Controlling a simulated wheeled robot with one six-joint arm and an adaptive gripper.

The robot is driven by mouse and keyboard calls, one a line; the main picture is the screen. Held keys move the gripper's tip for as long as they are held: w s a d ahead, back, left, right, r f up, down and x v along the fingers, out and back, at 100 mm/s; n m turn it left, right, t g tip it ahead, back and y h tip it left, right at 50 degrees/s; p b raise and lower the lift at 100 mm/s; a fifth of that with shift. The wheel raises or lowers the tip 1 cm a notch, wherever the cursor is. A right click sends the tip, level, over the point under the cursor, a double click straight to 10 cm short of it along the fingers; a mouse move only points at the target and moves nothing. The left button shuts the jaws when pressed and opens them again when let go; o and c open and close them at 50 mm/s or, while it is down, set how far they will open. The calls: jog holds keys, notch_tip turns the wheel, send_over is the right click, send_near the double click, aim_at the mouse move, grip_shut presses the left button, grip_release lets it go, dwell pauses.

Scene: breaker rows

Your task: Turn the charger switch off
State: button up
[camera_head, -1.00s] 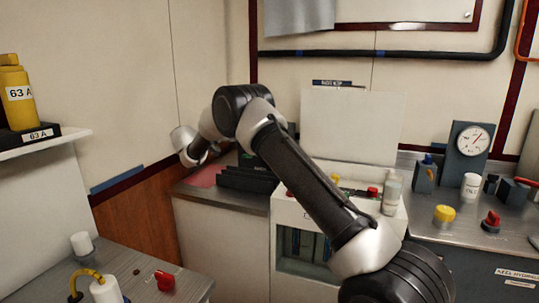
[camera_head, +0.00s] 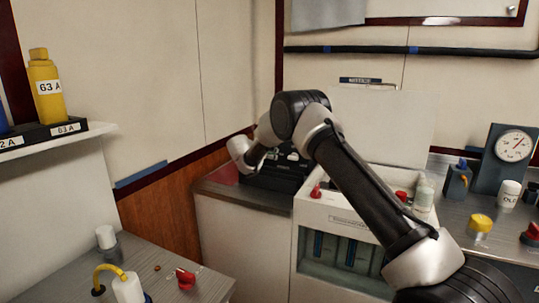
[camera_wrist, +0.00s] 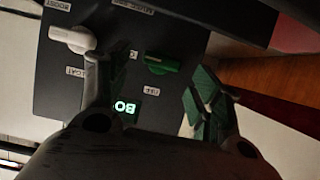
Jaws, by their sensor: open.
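In the wrist view a dark panel (camera_wrist: 75,100) carries a green rotary switch (camera_wrist: 161,64) with a label reading OFF near it. Its other label is partly hidden. A white knob (camera_wrist: 73,38) on the same panel stands between labels reading BOOST and FLOAT. My gripper (camera_wrist: 158,88) is open and empty, with its two green-padded fingers on either side of the green switch's position in the picture. I cannot tell whether either finger touches it. In the head view the panel (camera_head: 283,178) stands on the back-left cabinet, with my wrist close to it.
A lit green display (camera_wrist: 125,107) lies below the green switch in the wrist view. In the head view, a white unit with red knobs (camera_head: 340,225) stands right of the panel. A wooden wall strip (camera_head: 165,192) lies left of it. A yellow bottle (camera_head: 47,90) stands on the left shelf.

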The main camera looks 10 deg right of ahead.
jog(key=x, duration=0.2)
jog(key=shift+w+d+f, duration=0.1)
jog(key=shift+w, duration=0.15)
jog(key=c, duration=1)
